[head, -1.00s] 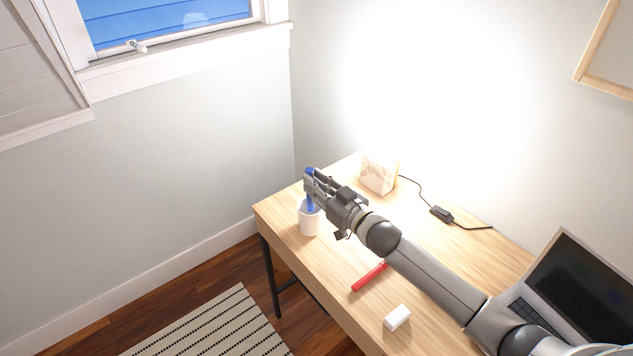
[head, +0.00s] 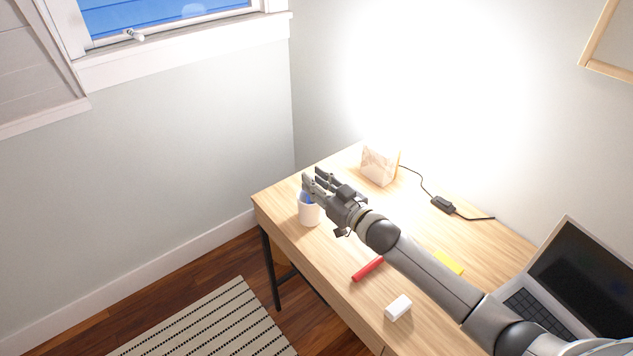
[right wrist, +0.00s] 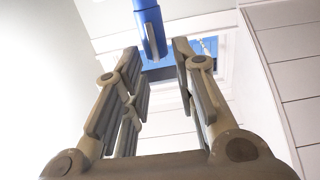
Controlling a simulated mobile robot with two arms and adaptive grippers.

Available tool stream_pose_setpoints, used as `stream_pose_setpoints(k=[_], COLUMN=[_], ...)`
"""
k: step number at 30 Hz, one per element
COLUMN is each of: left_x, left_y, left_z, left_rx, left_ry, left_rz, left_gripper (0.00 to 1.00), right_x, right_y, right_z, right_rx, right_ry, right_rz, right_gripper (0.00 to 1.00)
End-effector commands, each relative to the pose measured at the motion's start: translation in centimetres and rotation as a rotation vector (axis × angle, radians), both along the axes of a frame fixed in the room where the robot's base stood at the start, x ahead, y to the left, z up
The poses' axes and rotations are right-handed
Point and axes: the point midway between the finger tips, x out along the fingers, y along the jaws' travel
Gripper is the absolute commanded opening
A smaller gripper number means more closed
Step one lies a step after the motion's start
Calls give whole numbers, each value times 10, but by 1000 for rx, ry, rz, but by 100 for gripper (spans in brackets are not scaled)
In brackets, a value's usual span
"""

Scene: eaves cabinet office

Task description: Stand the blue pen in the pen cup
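The white pen cup (head: 309,212) stands upright near the desk's left corner. The blue pen (head: 308,197) is in the cup, with a short blue part showing at the rim below my right gripper; its lower part is hidden by the cup wall. My right gripper (head: 313,177) is above the cup with its fingers apart. In the right wrist view the blue pen (right wrist: 149,25) shows beyond the open fingers, its near end around the gap between the fingertips, with no clear contact. My left gripper is not in view.
On the wooden desk (head: 415,285) lie a red stick-like object (head: 368,269), a white block (head: 398,307) and a yellow piece (head: 448,262) beside my arm. A lit paper-like lamp (head: 380,165) with a cord switch (head: 443,205) is behind. A laptop (head: 585,285) stands at the right.

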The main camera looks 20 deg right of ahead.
Motion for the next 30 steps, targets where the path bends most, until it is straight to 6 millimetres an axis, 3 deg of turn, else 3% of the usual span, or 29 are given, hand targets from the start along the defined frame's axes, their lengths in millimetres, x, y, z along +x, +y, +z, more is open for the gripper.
stream_pose_setpoints(k=[3,16,30], left_x=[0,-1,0], left_y=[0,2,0], left_z=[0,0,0], left_rx=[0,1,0], left_ry=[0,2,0], left_rz=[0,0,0], left_gripper=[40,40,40], right_x=[0,-8,-76], right_y=[0,-3,-27], right_z=[0,-1,-1], right_rx=[0,-1,0], right_ry=[0,2,3], right_rz=[0,0,1], right_gripper=[43,43,43])
